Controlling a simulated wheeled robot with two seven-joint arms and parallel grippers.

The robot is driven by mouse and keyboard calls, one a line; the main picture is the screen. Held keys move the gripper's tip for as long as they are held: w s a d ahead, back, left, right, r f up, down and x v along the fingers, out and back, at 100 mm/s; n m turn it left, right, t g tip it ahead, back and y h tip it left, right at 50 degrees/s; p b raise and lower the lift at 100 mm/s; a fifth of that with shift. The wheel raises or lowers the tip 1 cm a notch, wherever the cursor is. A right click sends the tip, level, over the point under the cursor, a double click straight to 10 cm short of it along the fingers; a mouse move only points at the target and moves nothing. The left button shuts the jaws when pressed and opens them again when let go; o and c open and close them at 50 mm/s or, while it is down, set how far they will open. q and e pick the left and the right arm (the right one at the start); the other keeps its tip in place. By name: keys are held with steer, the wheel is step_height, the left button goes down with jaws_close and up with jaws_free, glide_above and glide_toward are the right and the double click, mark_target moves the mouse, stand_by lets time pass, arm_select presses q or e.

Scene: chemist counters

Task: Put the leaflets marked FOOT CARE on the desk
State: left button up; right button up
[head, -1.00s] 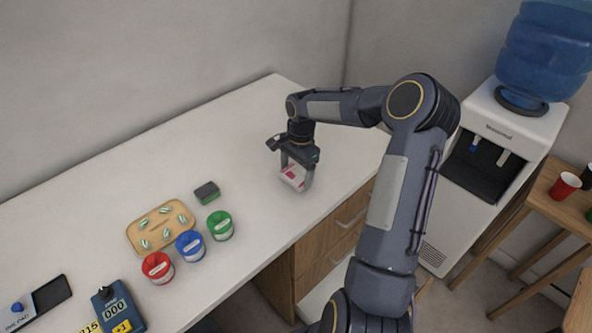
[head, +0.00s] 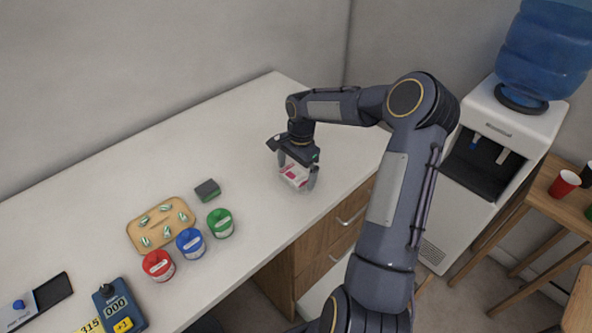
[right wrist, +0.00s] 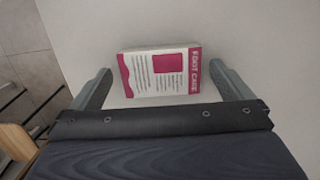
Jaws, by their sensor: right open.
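The leaflets marked FOOT CARE (head: 294,175) are a small white and magenta stack on the desk (head: 245,125), near its right end. In the right wrist view the stack (right wrist: 160,73) lies between the finger tips, with its title at the right end and a gap to each finger. My right gripper (head: 297,178) points down over the leaflets and is open around them. It also shows in the right wrist view (right wrist: 160,85). My left gripper is not in view.
On the desk to the left are a wooden tray (head: 136,229) with several small striped items, red (head: 159,266), blue (head: 190,243) and green (head: 220,223) tubs, a dark sponge-like block (head: 207,190) and a number device (head: 119,309). A water cooler (head: 500,125) stands right.

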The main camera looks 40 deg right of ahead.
mark_target(299, 172)
step_height(299, 172, up, 12)
steer(key=d+f+b, duration=0.1)
steer(key=s+a+r+n+t, duration=0.1)
steer(key=s+a+r+n, duration=0.2)
steer(key=a+r, duration=0.15)
steer(key=s+a+f+n+t+y, duration=0.1)
steer(key=s+a+n+t, duration=0.1)
steer(key=s+a+n, duration=0.4)
steer(key=s+a+f+n+t+y, duration=0.1)
steer(key=s+a+n+t, duration=0.1)
steer(key=s+a+n, duration=0.4)
steer(key=s+a, duration=0.4)
steer(key=s, duration=0.5)
steer(key=shift+t, duration=0.4)
steer(key=shift+c, duration=0.5)
